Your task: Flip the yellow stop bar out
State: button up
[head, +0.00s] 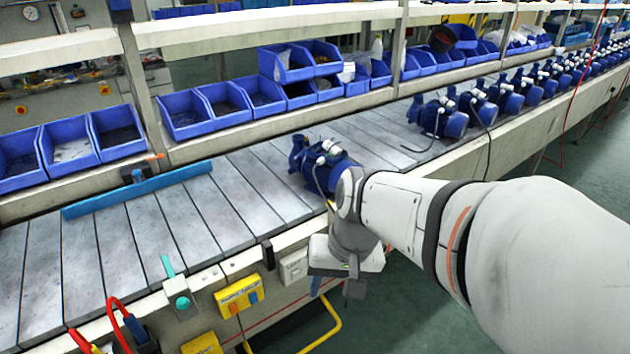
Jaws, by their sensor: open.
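A bent yellow bar (333,326) shows low in the head view, in front of the conveyor's side and below my wrist. It looks like the stop bar; its upper end is partly hidden near my gripper. My gripper (338,287) points down just outside the conveyor's front edge, above the yellow bar. It is open, and nothing is seen held in it. I cannot tell whether it touches the bar.
A blue pump (318,165) stands on the slatted conveyor (235,205) behind my wrist; more pumps line up at the right. A yellow switch box (239,295) is on the front side. Blue bins (185,112) stand behind.

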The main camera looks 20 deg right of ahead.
jog(key=w+d+f+m+t+y+b, duration=0.3)
jog(key=w+f+m+y+b, duration=0.5)
jog(key=w+f+m+y, duration=0.4)
jog(key=w+d+f+m+t+h+b, duration=0.2)
jog(key=w+d+m+t, duration=0.3)
jog(key=d, duration=0.4)
jog(key=w+d+f+m+t+h+b, duration=0.2)
jog(key=d+f+m+t+h, duration=0.1)
jog(key=d+m+t, duration=0.45)
jog(key=shift+g, duration=0.55)
jog(key=x, duration=0.4)
jog(key=d+x, duration=0.1)
jog(key=x, duration=0.1)
jog(key=shift+w+r+b, duration=0.2)
jog(key=shift+w+b, duration=0.1)
jog(key=shift+w, duration=0.15)
grip_shut()
